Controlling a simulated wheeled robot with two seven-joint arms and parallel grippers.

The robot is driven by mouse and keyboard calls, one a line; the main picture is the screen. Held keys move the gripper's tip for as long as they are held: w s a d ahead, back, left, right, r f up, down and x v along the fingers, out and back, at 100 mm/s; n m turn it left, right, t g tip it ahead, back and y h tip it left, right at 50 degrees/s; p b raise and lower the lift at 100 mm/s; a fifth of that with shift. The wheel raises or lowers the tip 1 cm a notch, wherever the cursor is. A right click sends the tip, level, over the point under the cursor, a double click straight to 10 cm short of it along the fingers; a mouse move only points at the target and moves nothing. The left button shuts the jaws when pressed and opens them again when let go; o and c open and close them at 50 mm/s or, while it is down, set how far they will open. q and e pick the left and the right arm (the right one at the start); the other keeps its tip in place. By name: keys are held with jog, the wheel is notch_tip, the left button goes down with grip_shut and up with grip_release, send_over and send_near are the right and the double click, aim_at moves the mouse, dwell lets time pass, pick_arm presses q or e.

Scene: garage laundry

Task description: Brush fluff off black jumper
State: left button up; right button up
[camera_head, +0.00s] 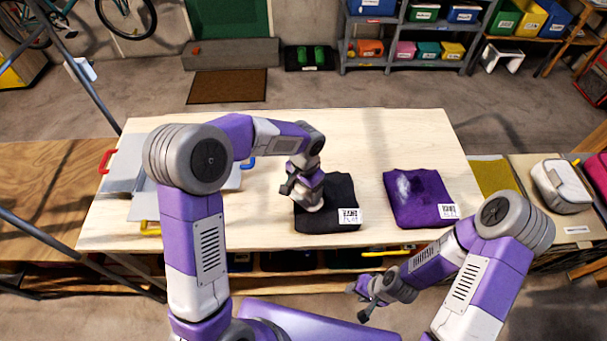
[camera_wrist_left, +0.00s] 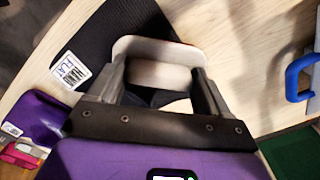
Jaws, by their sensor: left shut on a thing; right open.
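A folded black jumper (camera_head: 342,190) with a white label lies on the pale wooden table; it also shows in the left wrist view (camera_wrist_left: 105,35). My left gripper (camera_head: 303,190) is over the jumper's left part. In the left wrist view my left gripper (camera_wrist_left: 160,90) is shut on a pale, rounded block, likely the brush (camera_wrist_left: 155,50). The brush is at the jumper; whether it touches the cloth I cannot tell. I see no clear fluff on the visible black cloth; part is hidden by my arm. My right gripper (camera_head: 366,298) is open and empty, in front of the table edge.
A folded purple jumper (camera_head: 420,197) with a pale fluffy patch lies to the right on the table (camera_head: 390,130). Grey boards with coloured handles (camera_head: 124,172) lie at the left. A grey-white bag (camera_head: 562,187) stands beyond the right edge. The table's back is clear.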

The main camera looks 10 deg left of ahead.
pick_arm(q)
notch_tip(320, 180, up, 3)
jog(key=shift+w+f+p, duration=0.1)
jog(key=shift+p, duration=0.2)
jog(key=shift+w+r+p, duration=0.15)
jog(key=shift+r+p, duration=0.4)
jog(key=shift+r, duration=0.15)
jog(key=shift+r+p, duration=1.4)
jog(key=shift+r, duration=0.55)
